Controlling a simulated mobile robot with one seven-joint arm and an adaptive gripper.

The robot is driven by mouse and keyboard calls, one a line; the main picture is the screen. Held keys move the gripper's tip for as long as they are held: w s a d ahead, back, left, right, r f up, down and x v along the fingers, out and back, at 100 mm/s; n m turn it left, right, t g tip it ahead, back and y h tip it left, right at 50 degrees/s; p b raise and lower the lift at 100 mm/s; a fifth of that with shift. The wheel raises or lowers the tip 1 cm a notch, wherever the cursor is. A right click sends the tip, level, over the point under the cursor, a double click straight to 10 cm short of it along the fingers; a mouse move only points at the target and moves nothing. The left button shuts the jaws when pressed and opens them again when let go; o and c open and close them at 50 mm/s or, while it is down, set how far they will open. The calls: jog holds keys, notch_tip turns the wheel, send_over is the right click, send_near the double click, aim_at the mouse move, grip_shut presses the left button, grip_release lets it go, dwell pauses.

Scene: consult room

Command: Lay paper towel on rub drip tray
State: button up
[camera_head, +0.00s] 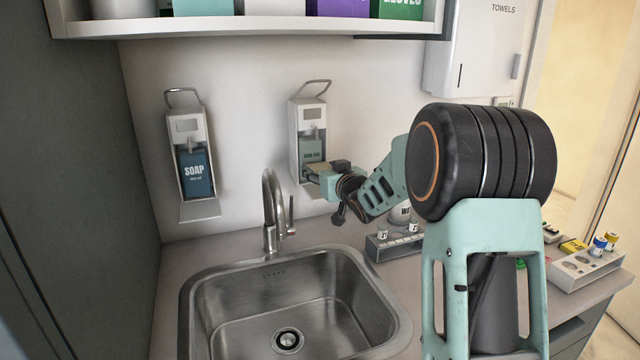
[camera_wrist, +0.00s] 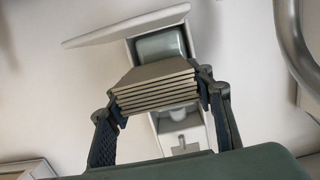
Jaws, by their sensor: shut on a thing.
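My gripper (camera_head: 330,176) is in front of the lower part of the rub dispenser (camera_head: 308,118) on the back wall. It is shut on a folded, layered grey-brown paper towel (camera_wrist: 155,84), held between both fingers in the wrist view (camera_wrist: 158,98). The rub dispenser has a white frame, a grey-green bottle and a wire lever on top. Its white drip tray (camera_head: 312,190) shows just below my gripper, partly hidden. In the wrist view the drip tray (camera_wrist: 120,27) appears above the towel in the picture, apart from it. I cannot tell the exact gap.
A soap dispenser (camera_head: 190,155) with its own tray (camera_head: 201,211) hangs at left. The tap (camera_head: 270,212) and steel sink (camera_head: 225,305) are below. A grey rack (camera_head: 385,248) stands under my arm. A shelf (camera_head: 250,27) and towel dispenser (camera_head: 475,55) are above.

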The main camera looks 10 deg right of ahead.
jog(key=shift+w+a+f, duration=0.1)
jog(key=shift+w+f, duration=0.05)
jog(key=shift+f, duration=1.65)
jog(key=shift+f+b, duration=0.2)
jog(key=shift+b, duration=0.2)
jog(key=o, duration=0.9)
jog(key=shift+c, duration=0.2)
jog(key=shift+r, duration=0.1)
jog(key=shift+r+p, duration=0.25)
jog(key=shift+p, duration=0.15)
jog(key=b+v, duration=0.1)
jog(key=v, duration=1.1)
jog(key=shift+w+f, duration=0.1)
jog(key=shift+f, duration=0.05)
